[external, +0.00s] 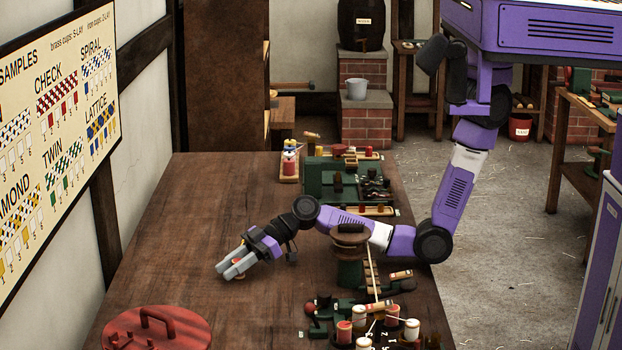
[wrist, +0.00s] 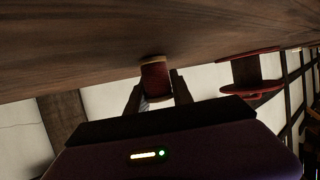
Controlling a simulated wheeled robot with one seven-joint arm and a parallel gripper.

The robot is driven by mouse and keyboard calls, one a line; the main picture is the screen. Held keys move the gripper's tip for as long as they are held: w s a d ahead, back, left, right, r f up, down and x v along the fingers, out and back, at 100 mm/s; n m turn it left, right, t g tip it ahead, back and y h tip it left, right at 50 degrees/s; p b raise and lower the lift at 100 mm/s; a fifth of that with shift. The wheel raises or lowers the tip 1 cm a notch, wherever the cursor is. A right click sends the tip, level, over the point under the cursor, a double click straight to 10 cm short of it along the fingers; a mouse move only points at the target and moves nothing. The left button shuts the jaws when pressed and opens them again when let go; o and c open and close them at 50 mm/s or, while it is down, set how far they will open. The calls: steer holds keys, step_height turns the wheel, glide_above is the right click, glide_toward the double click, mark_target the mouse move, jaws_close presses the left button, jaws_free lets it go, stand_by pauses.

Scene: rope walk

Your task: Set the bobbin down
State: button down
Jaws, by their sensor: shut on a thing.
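The bobbin (wrist: 155,78) is dark red with a pale yellowish rim. In the wrist view it sits between the two fingers of my gripper (wrist: 158,90), with its rim end toward the wooden table (wrist: 70,45). In the external view my gripper (external: 230,268) is low over the left middle of the table (external: 200,200), shut on the bobbin.
A round red lid with a handle (external: 158,330) lies at the table's front left. A green machine with several bobbins (external: 365,325) stands at the front right. A green box (external: 335,180) and a bobbin tray (external: 289,168) are at the back. Table around my gripper is clear.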

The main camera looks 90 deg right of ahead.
steer(key=shift+f, duration=0.2)
steer(key=c, duration=1.1)
jaws_free()
steer(key=shift+r, duration=0.2)
steer(key=shift+r, duration=0.15)
steer(key=v, duration=1.2)
